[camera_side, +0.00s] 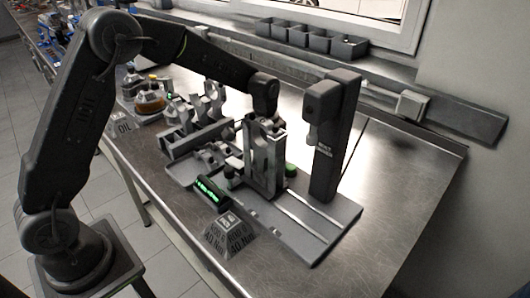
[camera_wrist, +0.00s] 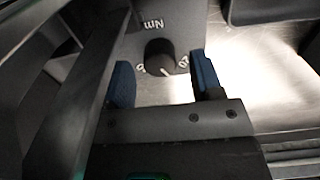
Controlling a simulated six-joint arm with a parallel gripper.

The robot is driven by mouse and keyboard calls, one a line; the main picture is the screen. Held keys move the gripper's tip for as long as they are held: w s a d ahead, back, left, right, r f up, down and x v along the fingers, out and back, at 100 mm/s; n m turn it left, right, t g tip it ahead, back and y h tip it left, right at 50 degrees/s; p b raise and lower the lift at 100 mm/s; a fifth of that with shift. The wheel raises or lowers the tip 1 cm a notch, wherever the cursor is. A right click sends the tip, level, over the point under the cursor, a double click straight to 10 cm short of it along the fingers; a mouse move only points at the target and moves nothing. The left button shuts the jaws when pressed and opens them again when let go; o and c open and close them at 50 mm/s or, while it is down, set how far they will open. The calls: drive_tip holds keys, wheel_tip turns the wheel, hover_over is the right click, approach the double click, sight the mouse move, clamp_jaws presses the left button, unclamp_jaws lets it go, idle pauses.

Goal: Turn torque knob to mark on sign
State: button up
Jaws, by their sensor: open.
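In the wrist view a dark round torque knob (camera_wrist: 160,57) with a pale pointer line sits on a dark grey panel marked "Nm", with partly hidden numbers at either side. My gripper (camera_wrist: 162,78) is open. Its two blue-padded fingers are apart, one to each side and just short of the knob, not visibly touching it. In the side view my gripper (camera_side: 270,128) is small and hard to make out beside the dark upright post (camera_side: 335,140); the knob cannot be made out there. The sign (camera_side: 230,236) stands at the table's front edge, with small figures and "Nm".
A grey fixture base (camera_side: 315,232) with rails lies below the post. Engine parts (camera_side: 208,105) and a green-lit display (camera_side: 206,190) crowd the left. Bins (camera_side: 312,38) line the back. The table (camera_side: 405,190) is bare at right.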

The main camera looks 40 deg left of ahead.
drive_tip(key=shift+f, duration=0.75)
drive_tip(key=shift+c, duration=0.3)
drive_tip(key=c, duration=0.9)
drive_tip(key=shift+o, duration=0.2)
drive_tip(key=m, duration=0.4)
drive_tip(key=shift+m, duration=0.3)
drive_tip(key=o, duration=0.9)
